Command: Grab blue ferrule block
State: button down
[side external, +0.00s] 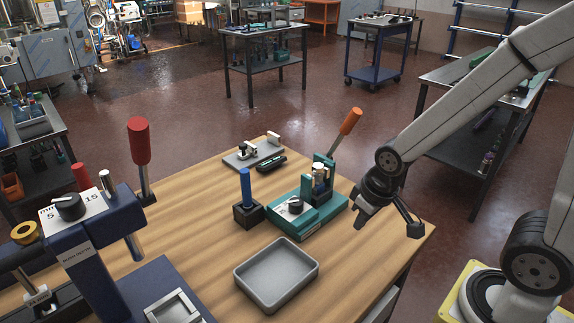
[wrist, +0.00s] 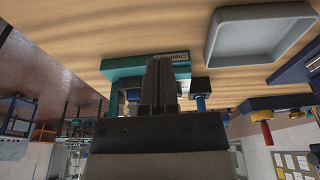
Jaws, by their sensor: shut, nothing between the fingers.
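A blue upright cylinder (side external: 245,186) stands in a small dark square block (side external: 249,214) on the wooden table, left of the teal fixture (side external: 290,219). I cannot tell which part the task calls the ferrule block. In the wrist view, the blue cylinder (wrist: 201,103) and its dark block (wrist: 200,86) show just right of my fingers. My gripper (side external: 360,219) is above the table's right side, right of the teal fixture and apart from the block. In the wrist view my gripper (wrist: 161,75) has its fingers together and empty, covering part of the teal fixture (wrist: 120,68).
A grey tray (side external: 276,275) lies in front of the block. The fixture has an orange-handled lever (side external: 350,121). A blue press (side external: 85,255) and a red-handled lever (side external: 139,142) stand at left. A grey plate with a clamp (side external: 246,154) lies behind. Bare wood surrounds the tray.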

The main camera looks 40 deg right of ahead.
dwell(0.4)
jog(key=shift+c, duration=1)
grip_release()
jog(key=w+d+r+t, duration=0.1)
jog(key=w+d+t, duration=0.1)
jog(key=w+t, duration=0.1)
jog(key=w+d+t, duration=0.3)
jog(key=w, duration=0.2)
jog(key=w+d+r+t, duration=0.1)
jog(key=w+d+t, duration=0.1)
jog(key=w+t, duration=0.1)
jog(key=shift+w+d+r, duration=0.1)
jog(key=shift+w+r, duration=0.05)
jog(key=shift+w, duration=0.3)
jog(key=shift+w+d+r, duration=0.1)
jog(key=shift+w+r, duration=0.05)
jog(key=shift+w, duration=0.25)
jog(key=shift+w+d+r+t, duration=0.25)
jog(key=shift+w+r+t, duration=0.25)
jog(key=shift+t, duration=0.5)
jog(key=shift+x, duration=1.25)
